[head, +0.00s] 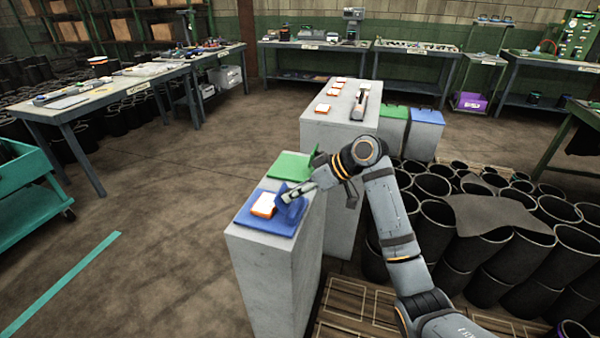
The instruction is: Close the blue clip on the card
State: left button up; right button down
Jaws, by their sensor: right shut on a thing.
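The blue clip (250,220) lies on top of the near grey block, with its base flat and a blue flap (293,212) raised at its right side. A white card with an orange edge (264,204) lies on the blue base, to the left of the flap. My right gripper (288,197) reaches in from the right and is shut on the blue flap, which stands tilted up beside the card. The fingertips partly cover the flap, so its exact angle is hard to tell. My left gripper is not in view.
A green clip (289,166) lies just behind the blue one on the near grey block (262,275). Black sleeves (440,228) crowd the right.

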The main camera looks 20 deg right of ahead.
aim_at(280, 190)
jog(key=a+g+h+p, duration=0.1)
jog(key=p, duration=0.2)
jog(key=w+a+g+h+p, duration=0.1)
jog(key=h+p, duration=0.1)
jog(key=p, duration=0.2)
jog(key=g+h+p, duration=0.1)
jog(key=h+p, duration=0.1)
jog(key=p, duration=0.2)
jog(key=shift+w+a+r+g, duration=0.3)
jog(key=shift+w+a+r, duration=0.05)
jog(key=shift+a, duration=0.05)
jog(key=shift+w+a+f+h+p, duration=0.1)
jog(key=shift+a+f+h+p, duration=0.1)
jog(key=shift+h+p, duration=0.4)
jog(key=shift+w+a+f+g+h, duration=0.15)
jog(key=shift+f+g+h, duration=0.1)
jog(key=shift+g+h, duration=0.2)
jog(key=shift+w+a+f+g+h, duration=0.1)
jog(key=shift+w+f+g+h, duration=0.05)
jog(key=shift+f+g+h, duration=0.35)
jog(key=shift+w+a+f+g+h+b, duration=0.25)
jog(key=shift+g+h+b, duration=0.2)
jog(key=shift+h+b, duration=0.4)
jog(key=shift+s, duration=0.1)
jog(key=c, duration=1.1)
grip_release()
